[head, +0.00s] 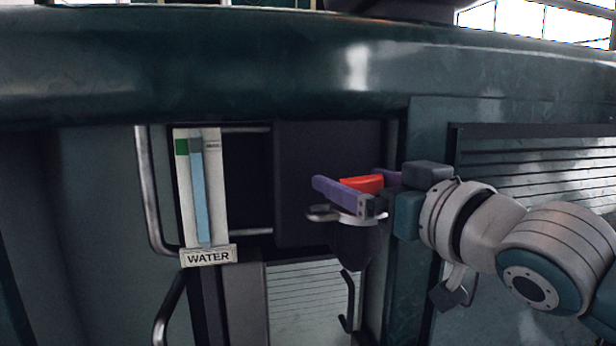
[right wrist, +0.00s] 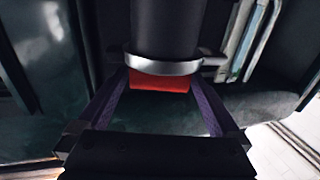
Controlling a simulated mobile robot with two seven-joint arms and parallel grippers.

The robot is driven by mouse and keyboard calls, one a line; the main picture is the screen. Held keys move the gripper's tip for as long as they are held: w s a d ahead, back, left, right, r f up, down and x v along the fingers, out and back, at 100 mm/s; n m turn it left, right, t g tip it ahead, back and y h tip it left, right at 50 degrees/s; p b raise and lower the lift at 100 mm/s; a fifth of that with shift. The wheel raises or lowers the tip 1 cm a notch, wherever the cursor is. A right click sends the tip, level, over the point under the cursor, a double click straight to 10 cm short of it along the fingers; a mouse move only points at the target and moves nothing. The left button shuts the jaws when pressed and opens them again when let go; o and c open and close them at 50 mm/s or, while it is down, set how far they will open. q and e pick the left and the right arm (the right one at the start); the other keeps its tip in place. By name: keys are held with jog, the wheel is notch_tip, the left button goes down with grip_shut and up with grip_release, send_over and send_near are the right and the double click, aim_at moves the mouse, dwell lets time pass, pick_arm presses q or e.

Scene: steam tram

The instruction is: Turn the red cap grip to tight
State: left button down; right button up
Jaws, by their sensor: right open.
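The red cap grip (head: 361,184) shows in the head view, partly hidden behind a purple finger of my right gripper (head: 352,187). In the right wrist view the red grip (right wrist: 160,83) sits against a pale metal ring (right wrist: 164,66) around a dark cylinder. My right gripper (right wrist: 160,106) is open, with one purple finger on each side of the red grip. I cannot tell whether the fingers touch it. Tight or loose marks are not legible. My left gripper is not in view.
A water gauge with a blue column (head: 200,195) and a "WATER" plate (head: 208,257) stands to the left. A rounded dark green body edge (head: 250,65) runs above my right arm.

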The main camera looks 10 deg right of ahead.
jog(key=c, duration=1.2)
jog(key=shift+a+m+h, duration=0.15)
jog(key=shift+m+h, duration=0.45)
jog(key=shift+h, duration=0.2)
jog(key=shift+r+m+t+h+b, duration=0.1)
jog(key=shift+m+t+h+b, duration=0.2)
jog(key=shift+m+h+b, duration=0.8)
jog(key=shift+h+p, duration=0.35)
jog(key=shift+h, duration=0.05)
jog(key=o, duration=1)
jog(key=shift+o, duration=1)
jog(key=shift+d, duration=0.2)
jog(key=shift+s, duration=0.1)
